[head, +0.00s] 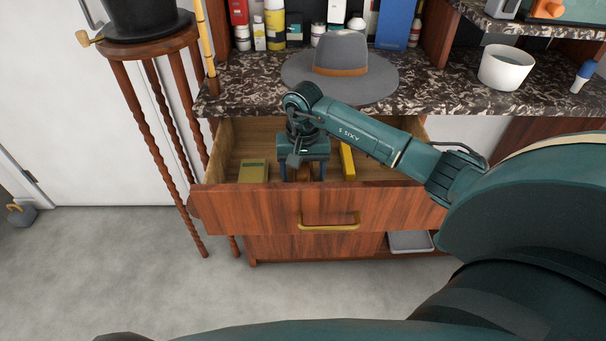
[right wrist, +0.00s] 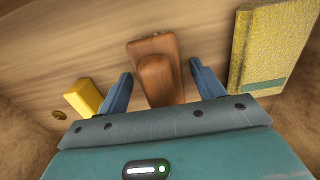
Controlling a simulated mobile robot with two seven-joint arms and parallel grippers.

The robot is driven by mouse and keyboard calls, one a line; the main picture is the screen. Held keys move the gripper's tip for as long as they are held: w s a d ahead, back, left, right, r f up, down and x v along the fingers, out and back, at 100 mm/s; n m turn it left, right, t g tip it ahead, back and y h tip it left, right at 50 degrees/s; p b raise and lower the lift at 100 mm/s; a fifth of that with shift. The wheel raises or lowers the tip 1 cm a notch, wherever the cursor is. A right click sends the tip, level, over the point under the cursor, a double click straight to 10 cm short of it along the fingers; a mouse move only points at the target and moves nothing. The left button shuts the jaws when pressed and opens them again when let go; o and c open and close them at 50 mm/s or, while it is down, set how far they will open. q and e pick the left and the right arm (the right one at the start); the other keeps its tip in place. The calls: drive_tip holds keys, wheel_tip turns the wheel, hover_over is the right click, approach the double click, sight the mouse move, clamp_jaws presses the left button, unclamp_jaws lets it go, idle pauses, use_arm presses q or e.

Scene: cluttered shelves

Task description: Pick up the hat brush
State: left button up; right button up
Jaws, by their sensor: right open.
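The hat brush (right wrist: 155,70) is a brown wooden block with a raised rounded grip, lying on the floor of the open drawer (head: 330,206). My right gripper (right wrist: 160,76) is open over it, with one blue-grey finger on each side of the brush and a gap to both. Whether the fingertips reach down to its height I cannot tell. In the head view my right gripper (head: 303,175) points down into the drawer and mostly covers the brush; only a bit of brown shows between the fingers. My left gripper is not in view.
In the drawer, an olive-yellow box (head: 254,171) lies left of my gripper and a yellow block (head: 347,160) right of it. A grey hat (head: 341,55) sits on the dark stone counter above. A white pot (head: 505,68) stands further right.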

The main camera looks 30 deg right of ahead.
sight(303, 165)
drive_tip(key=c, duration=1.1)
wheel_tip(303, 165, up, 10)
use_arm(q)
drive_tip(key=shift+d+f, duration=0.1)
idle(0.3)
